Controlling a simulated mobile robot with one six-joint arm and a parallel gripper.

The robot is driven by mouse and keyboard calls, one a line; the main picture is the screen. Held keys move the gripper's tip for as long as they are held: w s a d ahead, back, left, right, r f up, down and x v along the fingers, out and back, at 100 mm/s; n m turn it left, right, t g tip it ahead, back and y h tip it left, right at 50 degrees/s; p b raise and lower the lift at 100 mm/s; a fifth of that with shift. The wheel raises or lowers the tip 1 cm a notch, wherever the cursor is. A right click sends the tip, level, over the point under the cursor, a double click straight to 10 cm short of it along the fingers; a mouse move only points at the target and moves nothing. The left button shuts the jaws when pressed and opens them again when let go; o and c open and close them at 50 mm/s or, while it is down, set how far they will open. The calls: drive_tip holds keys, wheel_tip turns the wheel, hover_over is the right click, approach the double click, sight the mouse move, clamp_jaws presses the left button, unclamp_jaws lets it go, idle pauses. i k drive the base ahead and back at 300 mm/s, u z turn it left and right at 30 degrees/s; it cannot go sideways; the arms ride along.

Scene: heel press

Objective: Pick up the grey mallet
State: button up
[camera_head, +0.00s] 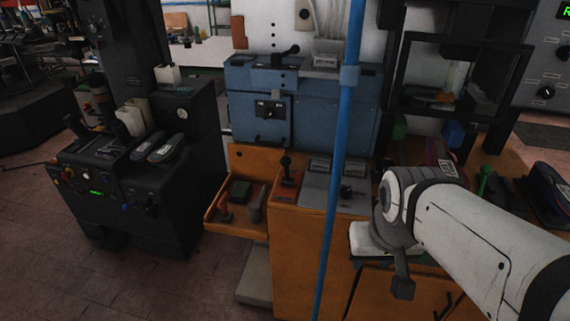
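An orange open drawer or tray (215,222) juts out left of the orange cabinet, in the middle of the view. A small dark grey upright piece (257,207) stands in its right part and may be the grey mallet; it is too small and dark to be sure. My arm comes in from the right, and its dark end, my gripper (402,287), hangs low in front of the orange cabinet. It is well right of the tray and apart from it. Its fingers do not show clearly, and I see nothing held.
A blue pole (339,170) stands between the tray and my arm. A black machine (135,180) with shoes on it stands left. A blue machine (300,105) is behind. Floor is free at lower left.

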sight(255, 211)
drive_tip(key=z, duration=2.7)
drive_tip(key=k, duration=1.95)
drive_tip(key=u, duration=1.75)
drive_tip(key=i, duration=1.2)
